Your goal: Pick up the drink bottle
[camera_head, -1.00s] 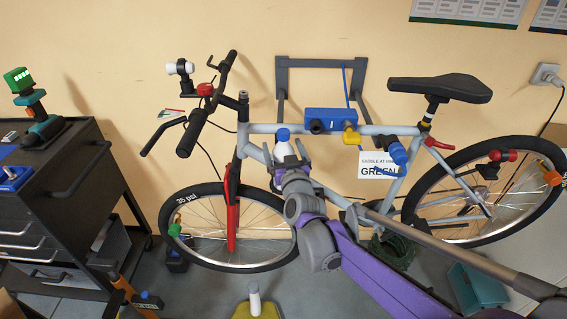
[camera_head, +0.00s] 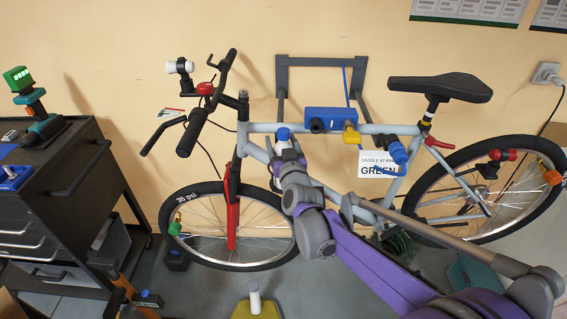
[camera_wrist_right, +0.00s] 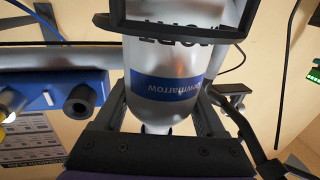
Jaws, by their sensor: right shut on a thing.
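The drink bottle is pale with a blue cap (camera_head: 283,134) and stands near the front of the bicycle frame in the head view. My right gripper (camera_head: 289,160) reaches up to it and covers most of its lower body. In the right wrist view, the silver-white bottle (camera_wrist_right: 168,60) fills the middle, with a blue band and upside-down lettering. My right gripper (camera_wrist_right: 160,105) is shut on it, with dark finger parts on both sides. A black frame (camera_wrist_right: 180,27) crosses the bottle; whether it is a holder I cannot tell. My left gripper is not in view.
The bicycle (camera_head: 262,128) stands along the wall, with a blue box (camera_head: 331,118) on its top tube close to the bottle. A dark tool cart (camera_head: 60,190) stands at the left. A yellow-based object (camera_head: 254,303) is on the floor in front.

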